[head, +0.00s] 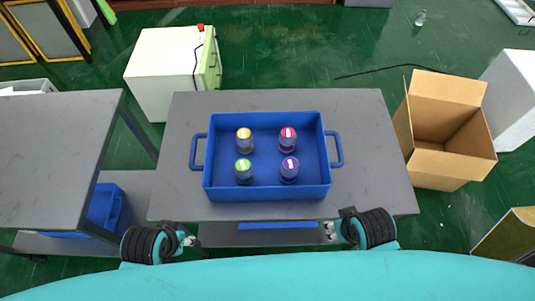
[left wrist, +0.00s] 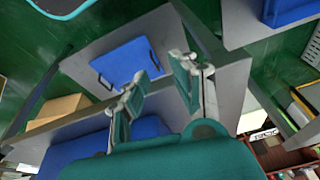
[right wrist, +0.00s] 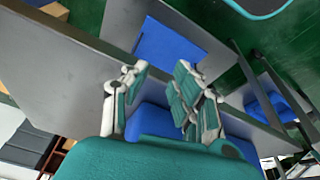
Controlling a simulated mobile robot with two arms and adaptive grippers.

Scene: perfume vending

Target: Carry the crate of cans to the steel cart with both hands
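The blue crate (head: 267,190) sits on a grey tabletop, with a loop handle at each end. Several cans stand upright inside: orange (head: 244,140), pink (head: 287,140), green (head: 243,171) and purple (head: 289,170). My left gripper (head: 189,241) and right gripper (head: 330,231) are at the table's near edge, apart from the crate and its handles. The left wrist view shows the left gripper (left wrist: 160,68) with its fingers spread and empty. The right wrist view shows the right gripper (right wrist: 160,68) likewise. Which grey table is the steel cart I cannot tell.
Another grey table (head: 50,150) stands at left, with a blue bin (head: 106,208) below. An open cardboard box (head: 430,165) stands right of the crate's table (head: 370,150). A white cabinet (head: 160,70) is behind. The tabletop around the crate is clear.

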